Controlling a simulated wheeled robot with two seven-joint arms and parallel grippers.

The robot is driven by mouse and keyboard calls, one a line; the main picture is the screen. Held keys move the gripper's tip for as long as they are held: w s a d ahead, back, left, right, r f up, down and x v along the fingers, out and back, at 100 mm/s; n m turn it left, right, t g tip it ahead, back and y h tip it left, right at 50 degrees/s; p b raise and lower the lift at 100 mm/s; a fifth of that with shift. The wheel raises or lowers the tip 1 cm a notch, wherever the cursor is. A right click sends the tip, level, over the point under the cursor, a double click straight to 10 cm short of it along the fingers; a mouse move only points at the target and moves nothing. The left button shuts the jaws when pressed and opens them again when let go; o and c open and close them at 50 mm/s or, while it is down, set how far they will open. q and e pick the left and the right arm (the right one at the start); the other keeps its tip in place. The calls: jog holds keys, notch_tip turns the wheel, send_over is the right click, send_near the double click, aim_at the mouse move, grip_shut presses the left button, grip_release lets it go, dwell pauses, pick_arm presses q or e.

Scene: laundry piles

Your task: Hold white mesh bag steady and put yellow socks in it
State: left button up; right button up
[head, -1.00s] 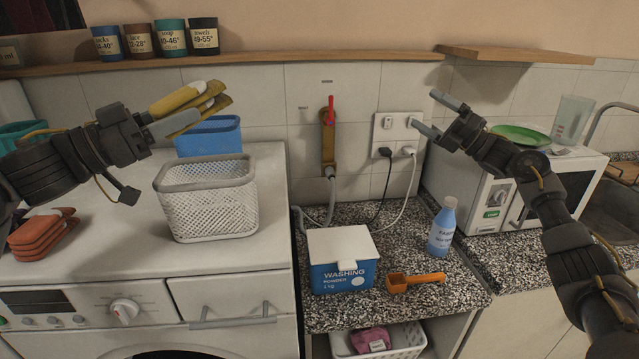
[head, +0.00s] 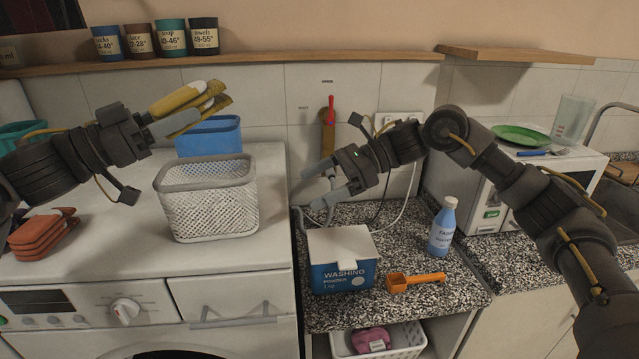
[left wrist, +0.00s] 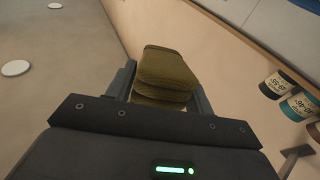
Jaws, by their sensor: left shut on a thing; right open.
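The white mesh bag (head: 208,208) stands upright, its top open, on the white washing machine in the head view. The yellow socks (head: 186,98) are folded with grey parts and sit between the fingers of my left gripper (head: 176,124). It is shut on them, above and a little left of the bag. The socks fill the space between the fingers in the left wrist view (left wrist: 165,72). My right gripper (head: 322,184) is open and empty, pointing left above the washing powder box, to the right of the bag and apart from it.
A blue bin (head: 210,136) stands behind the bag. Folded orange socks (head: 42,236) lie on the machine at left. The washing powder box (head: 341,262), an orange scoop (head: 414,281) and a blue bottle (head: 441,228) stand on the speckled counter. A shelf with several cups runs above.

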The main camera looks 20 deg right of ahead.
aim_at(266, 219)
jog(key=x, duration=1.2)
jog(key=c, duration=0.6)
pick_arm(q)
jog(key=shift+w+a+r, duration=0.15)
jog(key=shift+a+r, duration=0.25)
jog(key=shift+a, duration=0.2)
notch_tip(266, 219, down, 6)
jog(key=o, duration=1.1)
jog(key=shift+c, duration=0.2)
